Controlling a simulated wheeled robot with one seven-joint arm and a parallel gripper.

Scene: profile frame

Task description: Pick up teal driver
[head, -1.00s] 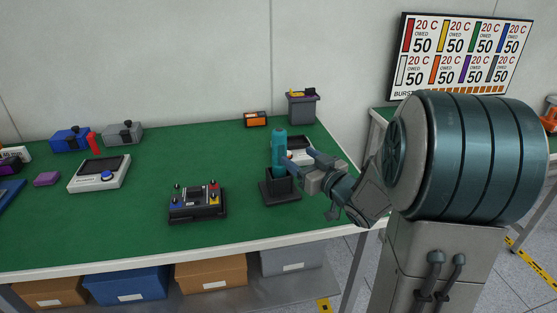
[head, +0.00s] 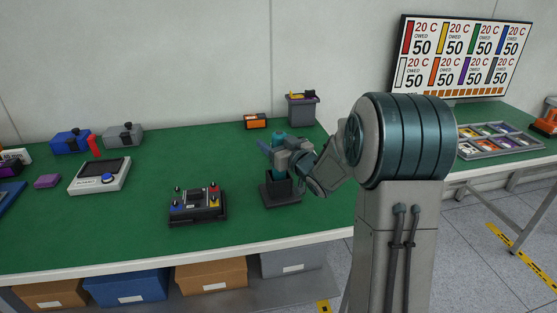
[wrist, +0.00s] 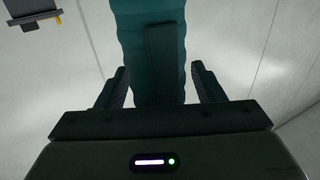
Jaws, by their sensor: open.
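The teal driver (head: 279,135) stands upright in a dark holder (head: 281,194) near the right end of the green bench. My gripper (head: 272,150) is at the driver's upper part and hides much of it in the head view. In the wrist view the teal driver (wrist: 150,45) runs between the two open fingers of my gripper (wrist: 161,85). A gap shows on each side, wider on the right, so the fingers look apart from it.
A dark device with coloured parts (head: 198,206) sits left of the holder. An orange box (head: 255,121) and a grey bin (head: 303,109) stand behind. A white device (head: 100,176) is farther left. Green bench surface (head: 140,225) is clear at the front.

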